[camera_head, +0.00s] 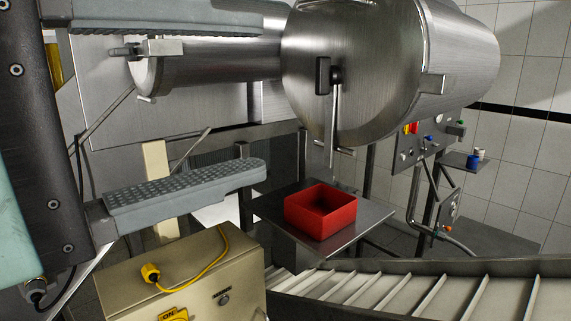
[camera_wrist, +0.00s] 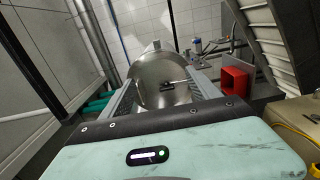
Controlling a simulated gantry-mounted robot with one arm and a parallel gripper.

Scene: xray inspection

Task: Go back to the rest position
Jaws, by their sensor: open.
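My gripper (camera_head: 262,98) shows at the left of the head view, with its two grey, textured fingers spread wide apart, one above the other. It is open, and nothing is between the fingers. In the wrist view, the gripper (camera_wrist: 164,78) has one finger on each side of the picture's middle, with the round steel end of a machine seen beyond them. No rest position is marked in either view.
A large steel cylinder (camera_head: 345,60) with a handled round door stands behind the gripper. A red open box (camera_head: 320,222) sits on a metal shelf (camera_head: 372,215). A beige cabinet (camera_head: 205,275) with a yellow cable (camera_head: 205,268) is below the gripper. A slatted conveyor (camera_head: 420,295) runs at lower right.

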